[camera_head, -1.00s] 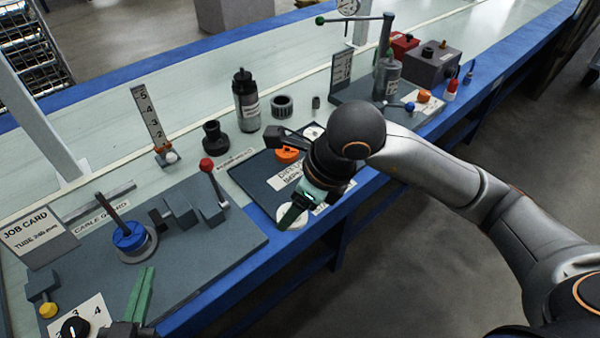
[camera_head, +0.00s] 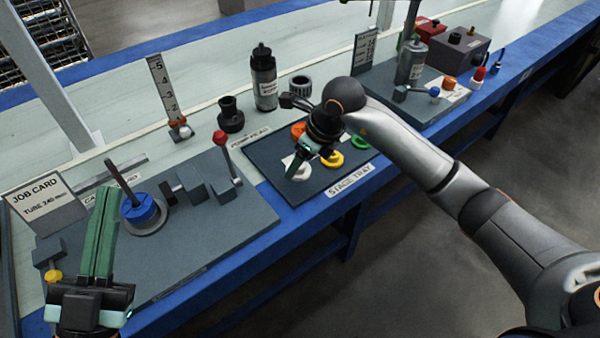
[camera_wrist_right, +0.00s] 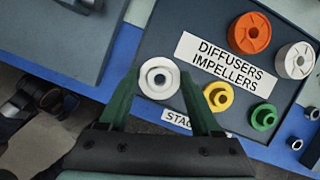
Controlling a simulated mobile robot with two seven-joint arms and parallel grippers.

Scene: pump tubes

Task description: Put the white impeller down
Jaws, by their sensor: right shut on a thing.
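The white impeller (camera_head: 299,172) is a small round ring with a hub, at the near left part of the dark stage tray (camera_head: 268,160). In the right wrist view the white impeller (camera_wrist_right: 158,78) sits between the green fingertips of my right gripper (camera_wrist_right: 160,84), which is shut on it. My right gripper (camera_head: 297,164) also shows from the head, pointing down at the tray. I cannot tell whether the impeller touches the tray. My left gripper (camera_head: 106,195) is over the left board, its green fingers together and empty.
A yellow impeller (camera_wrist_right: 218,97), green impeller (camera_wrist_right: 264,117), orange diffuser (camera_wrist_right: 250,33) and white diffuser (camera_wrist_right: 295,60) stand on the tray. Left of the tray are a red-knobbed lever (camera_head: 220,138) and a blue part (camera_head: 141,208) on the board. A black bottle (camera_head: 263,78) stands behind.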

